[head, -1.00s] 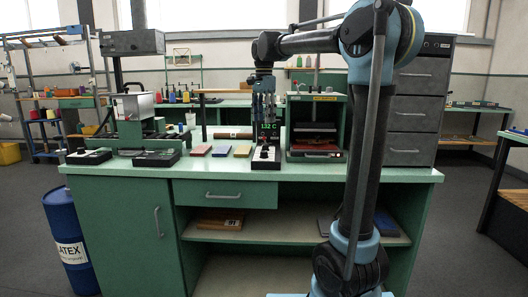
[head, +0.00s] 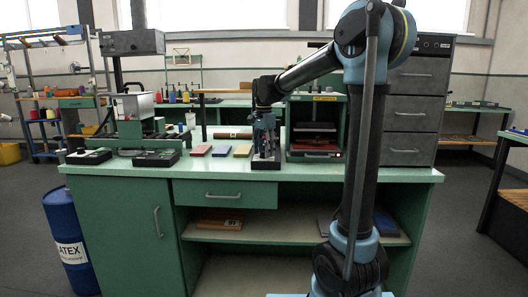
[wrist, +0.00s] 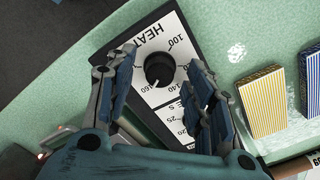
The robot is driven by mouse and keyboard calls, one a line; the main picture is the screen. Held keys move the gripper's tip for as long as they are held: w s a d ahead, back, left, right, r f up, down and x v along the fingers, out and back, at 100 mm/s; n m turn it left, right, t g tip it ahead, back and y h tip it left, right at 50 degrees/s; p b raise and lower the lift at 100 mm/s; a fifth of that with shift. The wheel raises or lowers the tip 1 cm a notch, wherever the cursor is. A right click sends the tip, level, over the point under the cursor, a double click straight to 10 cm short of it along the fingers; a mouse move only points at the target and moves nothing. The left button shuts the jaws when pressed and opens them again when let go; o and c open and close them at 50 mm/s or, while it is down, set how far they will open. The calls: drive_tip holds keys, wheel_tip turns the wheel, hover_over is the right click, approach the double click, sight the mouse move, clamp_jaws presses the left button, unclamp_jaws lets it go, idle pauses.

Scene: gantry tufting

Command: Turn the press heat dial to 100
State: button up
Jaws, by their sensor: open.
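The black heat dial (wrist: 160,68) sits on a white panel (wrist: 178,32) marked HEAT, with 100 at the upper right of the knob in the wrist view. A small pale mark shows at the knob's lower left edge. My gripper (wrist: 160,75) is open and points down at the panel, its fingers on either side of the dial; I cannot tell whether they touch it. In the head view my gripper (head: 265,138) covers most of the control box (head: 266,163), and its readout is hidden. The green press (head: 316,128) stands just right of the box.
Yellow and blue striped blocks (wrist: 262,100) stand beside the panel in the wrist view. In the head view, coloured blocks (head: 221,151) lie left of the box on the green bench (head: 350,172). A grey drawer cabinet (head: 413,105) stands right of the press.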

drive_tip(key=c, duration=1.1)
drive_tip(key=shift+o, duration=0.2)
